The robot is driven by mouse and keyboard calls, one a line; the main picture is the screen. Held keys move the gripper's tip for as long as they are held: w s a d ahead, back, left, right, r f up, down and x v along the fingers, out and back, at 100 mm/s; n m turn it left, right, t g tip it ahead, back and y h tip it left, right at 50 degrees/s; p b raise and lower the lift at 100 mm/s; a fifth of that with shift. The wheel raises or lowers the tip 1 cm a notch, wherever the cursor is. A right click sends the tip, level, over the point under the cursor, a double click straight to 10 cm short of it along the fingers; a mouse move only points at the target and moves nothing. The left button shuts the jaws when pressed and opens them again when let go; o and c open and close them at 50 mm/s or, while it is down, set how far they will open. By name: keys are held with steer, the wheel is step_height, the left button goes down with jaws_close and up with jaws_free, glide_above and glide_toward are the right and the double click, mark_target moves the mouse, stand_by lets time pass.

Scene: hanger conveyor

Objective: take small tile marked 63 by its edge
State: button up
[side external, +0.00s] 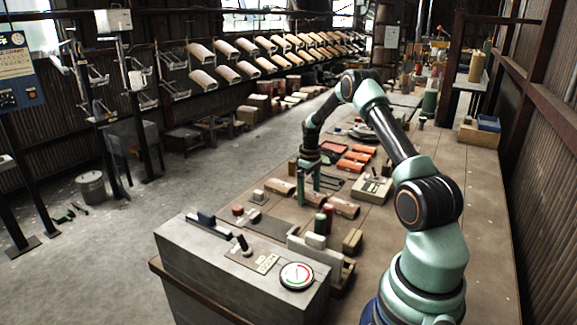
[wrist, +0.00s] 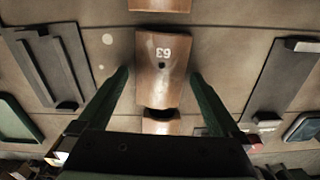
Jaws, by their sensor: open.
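The tile marked 63 (wrist: 162,68) is a small brown curved tile with a dark hole below its number, in the middle of the wrist view. My gripper (wrist: 159,74) is open, with one green finger on each side of the tile. Small gaps seem to show between the fingers and its long edges. In the side view my gripper (side external: 308,183) points down over the middle tile (side external: 313,197) of a short row on the bench; its number cannot be read there.
Neighbouring tiles lie close on both sides, one at the wrist view's top (wrist: 160,5) and one below (wrist: 158,128). In the side view, orange tiles (side external: 350,165) lie behind and a console (side external: 240,262) stands in front.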

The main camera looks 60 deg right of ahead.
steer(key=c, duration=1.4)
